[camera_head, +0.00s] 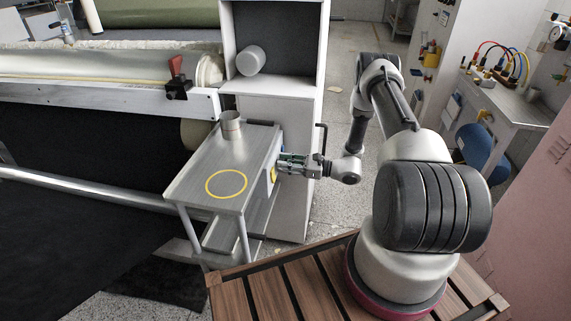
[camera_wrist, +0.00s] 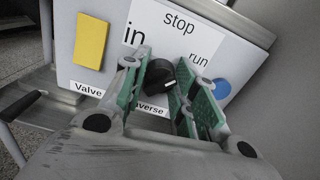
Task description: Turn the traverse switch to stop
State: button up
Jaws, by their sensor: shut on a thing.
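The traverse switch is a black round knob (camera_wrist: 160,76) on a white panel (camera_wrist: 185,35) in the wrist view. In the head view the knob is hidden by my gripper at the cabinet side.
A yellow plate (camera_wrist: 91,40) and a blue button (camera_wrist: 221,88) flank the knob. A metal side table (camera_head: 190,187) with a cup (camera_head: 231,127) stands left of my gripper. A tall white cabinet (camera_head: 290,110) stands behind it.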

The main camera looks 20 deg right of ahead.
jog(key=n, duration=0.4)
jog(key=shift+n, duration=2.1)
jog(key=o, duration=1)
jog(key=shift+d, duration=0.15)
jog(key=v, duration=1.1)
jog(key=shift+s+d+f, duration=0.1)
jog(key=shift+s+d, duration=0.2)
jog(key=shift+s, duration=0.05)
